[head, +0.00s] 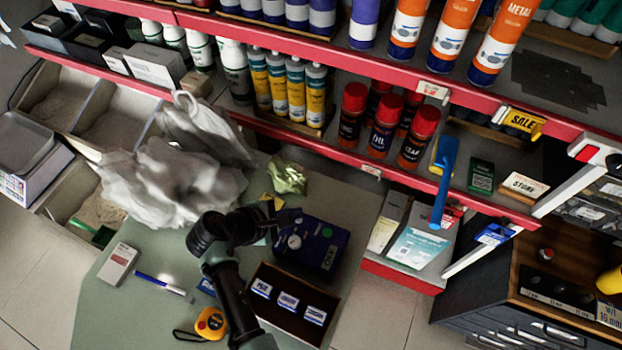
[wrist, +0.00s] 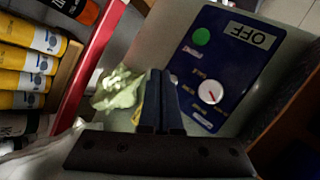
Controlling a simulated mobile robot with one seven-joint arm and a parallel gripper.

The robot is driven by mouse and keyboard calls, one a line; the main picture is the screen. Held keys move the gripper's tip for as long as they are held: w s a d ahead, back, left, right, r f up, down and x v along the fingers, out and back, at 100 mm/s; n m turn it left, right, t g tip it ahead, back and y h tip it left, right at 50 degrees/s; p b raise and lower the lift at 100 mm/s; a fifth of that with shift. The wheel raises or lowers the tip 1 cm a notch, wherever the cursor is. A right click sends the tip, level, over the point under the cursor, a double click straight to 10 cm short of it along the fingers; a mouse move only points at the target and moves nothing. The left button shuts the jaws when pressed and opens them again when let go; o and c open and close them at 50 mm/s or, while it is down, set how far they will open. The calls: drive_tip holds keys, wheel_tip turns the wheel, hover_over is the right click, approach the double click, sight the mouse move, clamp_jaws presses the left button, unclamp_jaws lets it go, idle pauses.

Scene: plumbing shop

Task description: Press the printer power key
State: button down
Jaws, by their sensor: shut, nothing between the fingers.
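The printer is a dark blue box (head: 323,246) on the green-grey counter. In the wrist view its blue panel (wrist: 222,78) shows upside down, with a pale display reading OFF (wrist: 251,36). A round green key (wrist: 201,36) and a white dial with a red pointer (wrist: 210,92) sit on the panel. Small labels beside them are too blurred to read. My gripper (head: 290,217) is at the printer's upper left edge in the head view. Its fingers (wrist: 161,76) are shut and empty, beside the panel in the wrist view and apart from the green key.
A dark tray with labelled compartments (head: 268,312) lies in front of the printer. A crumpled grey bag (head: 175,185) and crumpled green wrapper (head: 288,178) lie behind left. A tape measure (head: 210,323), pen (head: 160,285) and white box (head: 118,263) lie left. Stocked red-edged shelves (head: 310,55) overhang the back.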

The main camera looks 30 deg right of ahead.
wheel_tip(320, 180, up, 6)
drive_tip(key=p, duration=0.6)
drive_tip(key=shift+w, duration=0.1)
idle(0.4)
drive_tip(key=w+a+r+m+t+y, duration=0.1)
drive_tip(key=w+a+r+m+t, duration=0.2)
drive_tip(key=w+r, duration=0.45)
drive_tip(key=w+a+r+m+t+y, duration=0.15)
drive_tip(key=w+r+t, duration=0.3)
drive_tip(key=r, duration=0.65)
wheel_tip(320, 180, up, 19)
drive_tip(key=w+a+m+t+y, duration=0.2)
drive_tip(key=w+m+t, duration=0.15)
drive_tip(key=t, duration=0.25)
drive_tip(key=s+a+r+m+t, duration=0.1)
drive_tip(key=s+r+t, duration=0.25)
drive_tip(key=r, duration=0.55)
drive_tip(key=s+a+r+m+t, duration=0.2)
drive_tip(key=s+r, duration=0.2)
drive_tip(key=r, duration=0.5)
drive_tip(key=s+a+r+t+y, duration=0.1)
drive_tip(key=s+r+t+y, duration=0.1)
drive_tip(key=s+r, duration=0.4)
drive_tip(key=s+a+r+t+y, duration=0.2)
drive_tip(key=s+r+t, duration=0.2)
drive_tip(key=s+r, duration=0.3)
drive_tip(key=shift+s+a+r+m, duration=0.25)
drive_tip(key=shift+r+m, duration=0.15)
drive_tip(key=shift+r, duration=0.25)
